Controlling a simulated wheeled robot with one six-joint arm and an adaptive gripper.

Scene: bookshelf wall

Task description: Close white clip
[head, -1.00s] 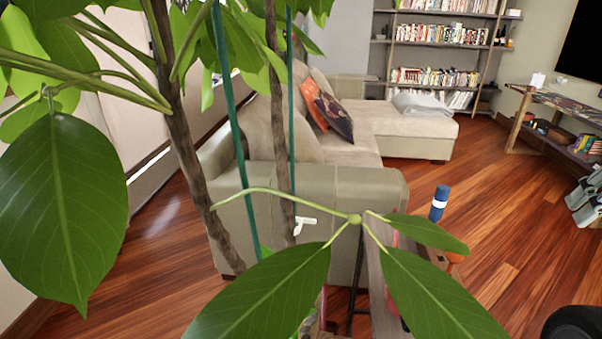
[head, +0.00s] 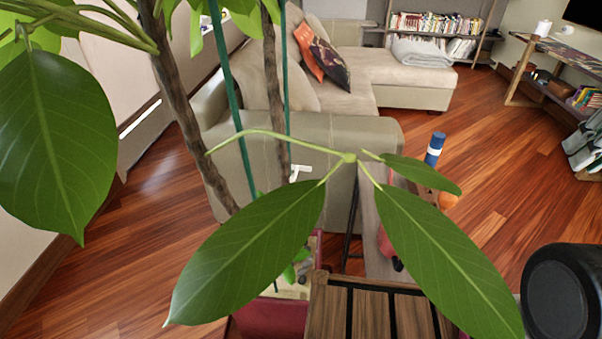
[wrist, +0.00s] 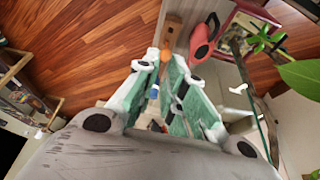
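The small white clip (head: 300,172) is in the middle of the head view, beside the thin plant stem (head: 276,110) and green stake. It is too small to tell whether its jaws are open or shut. A small white piece (wrist: 239,89) right of my gripper in the wrist view looks like the same clip, apart from the fingers. My gripper (wrist: 163,62) has white and green fingers with a gap between them. Nothing is held; a blue bottle (wrist: 153,91) shows through the gap in the background. My gripper is not identifiable in the head view.
Large leaves (head: 255,245) cross the near view and partly hide the bench (head: 375,205). A blue bottle (head: 434,150), orange ball (head: 448,200) and red object (head: 385,243) are by the bench. A sofa (head: 340,140) stands behind the plant. Wooden floor is open at right.

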